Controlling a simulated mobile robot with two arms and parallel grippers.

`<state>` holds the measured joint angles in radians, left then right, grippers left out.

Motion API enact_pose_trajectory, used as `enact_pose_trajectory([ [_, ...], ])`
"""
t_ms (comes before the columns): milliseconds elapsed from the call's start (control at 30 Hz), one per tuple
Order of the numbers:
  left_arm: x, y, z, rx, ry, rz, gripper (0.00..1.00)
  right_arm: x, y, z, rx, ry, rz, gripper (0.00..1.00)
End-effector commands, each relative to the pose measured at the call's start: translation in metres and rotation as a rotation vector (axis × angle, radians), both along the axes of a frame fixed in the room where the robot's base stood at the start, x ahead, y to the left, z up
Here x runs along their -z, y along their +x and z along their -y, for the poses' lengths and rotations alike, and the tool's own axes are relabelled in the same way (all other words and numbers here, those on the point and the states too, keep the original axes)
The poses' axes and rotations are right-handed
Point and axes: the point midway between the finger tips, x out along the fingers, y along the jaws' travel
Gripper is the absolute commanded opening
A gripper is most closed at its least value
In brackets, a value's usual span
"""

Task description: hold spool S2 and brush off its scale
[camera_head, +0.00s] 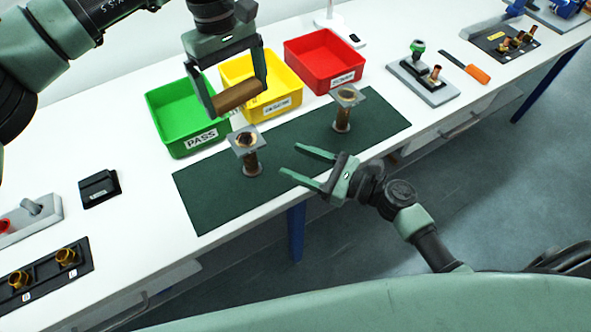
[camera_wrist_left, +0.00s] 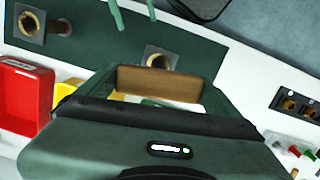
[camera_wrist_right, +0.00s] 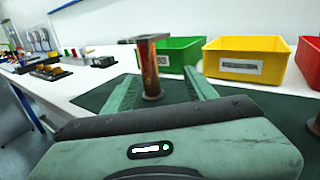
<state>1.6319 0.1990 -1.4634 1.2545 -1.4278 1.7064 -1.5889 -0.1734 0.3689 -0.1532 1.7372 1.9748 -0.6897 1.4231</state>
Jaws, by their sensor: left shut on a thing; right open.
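Two brass-brown spools with square grey top flanges stand upright on the green mat: a left spool (camera_head: 251,162) and a right spool (camera_head: 342,118). No label shows which is S2. My left gripper (camera_head: 239,100) is shut on a brown wooden block, likely the brush (camera_head: 238,96), above the mat behind the left spool; no bristles show. The brush also spans the jaws in the left wrist view (camera_wrist_left: 158,84). My right gripper (camera_head: 290,160) is open and empty, its fingers pointing at the left spool, apart from it. In the right wrist view this spool (camera_wrist_right: 151,70) shows orange-brown patches.
Green (camera_head: 172,140), yellow (camera_head: 280,105) and red (camera_head: 330,82) bins line the mat's (camera_head: 215,200) back edge. A fixture with a green knob (camera_head: 417,47) and an orange-handled tool (camera_head: 478,74) lie right. A black tray (camera_head: 45,282) with brass parts lies front left.

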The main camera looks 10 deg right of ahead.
Motion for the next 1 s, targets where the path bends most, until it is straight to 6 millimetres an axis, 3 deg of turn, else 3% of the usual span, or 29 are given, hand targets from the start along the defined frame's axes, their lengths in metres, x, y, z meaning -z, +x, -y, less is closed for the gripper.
enact_pose_trajectory([
  [100,0.000,0.000,0.000,0.000,0.000,0.000,0.62,0.006,-0.015,-0.011,-0.012,0.030,-0.026,0.57],
  [233,0.000,0.000,0.000,0.000,0.000,0.000,0.62,0.007,-0.014,-0.020,-0.016,0.039,-0.033,0.57],
  [700,0.000,0.000,0.000,0.000,0.000,0.000,0.62,0.007,0.038,-0.084,-0.015,0.037,-0.031,0.57],
  [1000,0.000,0.000,0.000,0.000,0.000,0.000,0.62,0.008,0.055,-0.106,-0.015,0.037,-0.034,0.57],
])
